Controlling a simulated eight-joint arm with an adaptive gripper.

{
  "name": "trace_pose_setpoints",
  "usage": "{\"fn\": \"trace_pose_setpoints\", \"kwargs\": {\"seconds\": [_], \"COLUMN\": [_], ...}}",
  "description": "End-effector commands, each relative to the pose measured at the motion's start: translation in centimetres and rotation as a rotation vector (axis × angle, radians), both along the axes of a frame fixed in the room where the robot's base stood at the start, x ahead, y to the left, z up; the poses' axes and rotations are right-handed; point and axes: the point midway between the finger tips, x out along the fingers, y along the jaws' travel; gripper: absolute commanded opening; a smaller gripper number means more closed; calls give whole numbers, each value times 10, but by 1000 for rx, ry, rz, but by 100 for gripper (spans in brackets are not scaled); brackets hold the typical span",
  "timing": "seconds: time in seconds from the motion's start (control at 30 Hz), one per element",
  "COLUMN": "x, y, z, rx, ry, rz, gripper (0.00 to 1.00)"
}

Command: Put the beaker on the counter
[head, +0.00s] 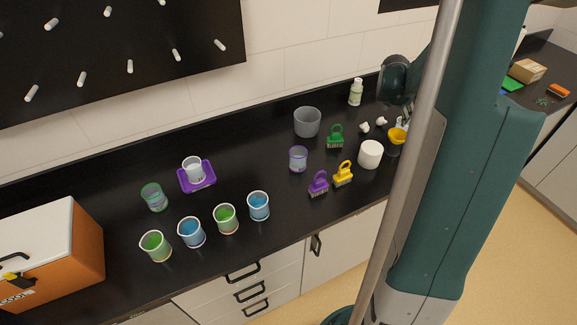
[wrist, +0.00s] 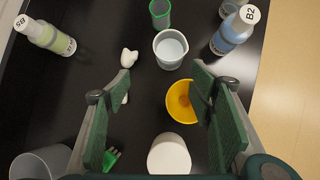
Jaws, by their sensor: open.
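My gripper (wrist: 160,78) is open and empty above the counter in the wrist view. A clear beaker with pale liquid (wrist: 170,48) stands beyond its fingertips, and a green-rimmed beaker (wrist: 160,13) is farther off at the top edge. In the head view, a beaker with pale contents (head: 193,171) stands on a purple tray (head: 210,182). My gripper cannot be made out in the head view.
A yellow cup (wrist: 178,101) and a white cylinder (wrist: 169,155) are near the jaws. Bottles B5 (wrist: 50,38) and B2 (wrist: 235,30) stand either side. Brushes (head: 318,184), a grey tub (head: 307,122) and an orange box (head: 75,260) occupy the counter. Its left back is bare.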

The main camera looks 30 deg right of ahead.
Motion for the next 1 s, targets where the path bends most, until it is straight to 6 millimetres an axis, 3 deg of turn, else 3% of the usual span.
{"fn": "trace_pose_setpoints", "kwargs": {"seconds": [0.5, 1.0], "x": [15, -5], "y": [143, 280], "z": [75, 126], "rx": [154, 365], "ry": [-276, -509], "rz": [-256, -536], "gripper": [54, 54]}}
